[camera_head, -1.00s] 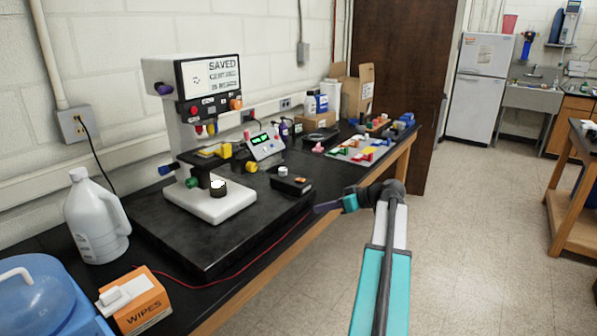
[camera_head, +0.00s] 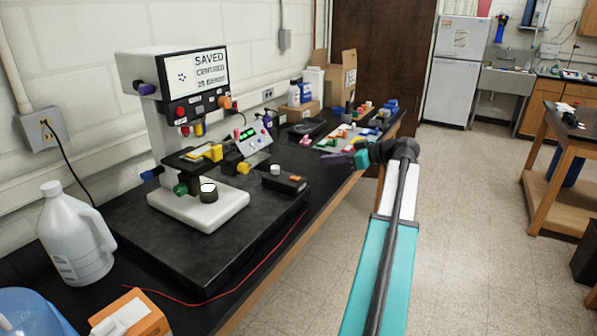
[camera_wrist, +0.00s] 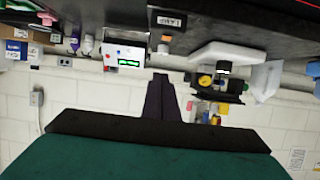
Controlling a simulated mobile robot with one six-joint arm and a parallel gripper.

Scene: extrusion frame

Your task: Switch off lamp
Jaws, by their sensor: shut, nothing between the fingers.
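A white microscope-like instrument (camera_head: 158,120) stands on a black slab at the left. A dark round lamp housing (camera_head: 209,193) on its base has a bright white top, apparently lit. A small black box (camera_head: 285,180) with an orange switch and a pale knob sits right of the base. In the wrist view, which is upside down, the box (camera_wrist: 167,20) is at the top and the instrument's base (camera_wrist: 228,55) is right of it. My gripper (camera_head: 338,159) is shut and empty, above the bench's front edge, right of the box and apart from it. Its fingers also show in the wrist view (camera_wrist: 160,78).
A console with a green display (camera_head: 248,140) stands behind the box. A white jug (camera_head: 75,240), a wipes box (camera_head: 130,318) and a red cable (camera_head: 235,285) are at the front left. Coloured parts and cartons fill the far bench.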

